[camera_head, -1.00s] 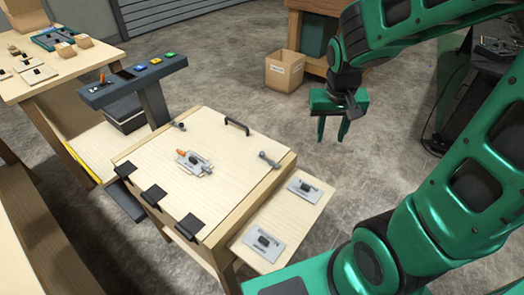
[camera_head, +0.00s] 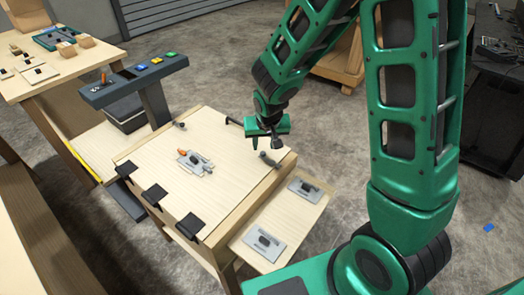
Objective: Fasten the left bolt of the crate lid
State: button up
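The crate lid (camera_head: 215,180) is a pale wooden panel lying closed on the crate, with black hinges along its near-left edge. Two small grey bolts stand at its far side: one at the far-left corner (camera_head: 179,125), the other nearer the right corner (camera_head: 269,159). I cannot tell from the picture which one the task calls left. My green gripper (camera_head: 266,143) points down just above and behind the right-hand bolt, its fingers apart and empty. It appears not to touch the bolt. The black lid handle (camera_head: 233,121) is just left of it.
A side shelf (camera_head: 290,215) carries two grey plates with dark knobs. A console with coloured buttons (camera_head: 135,80) stands behind left. A workbench (camera_head: 60,75) is at far left. Open floor lies behind the crate.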

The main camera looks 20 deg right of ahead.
aim_at(263, 153)
jog(key=shift+x, duration=2.95)
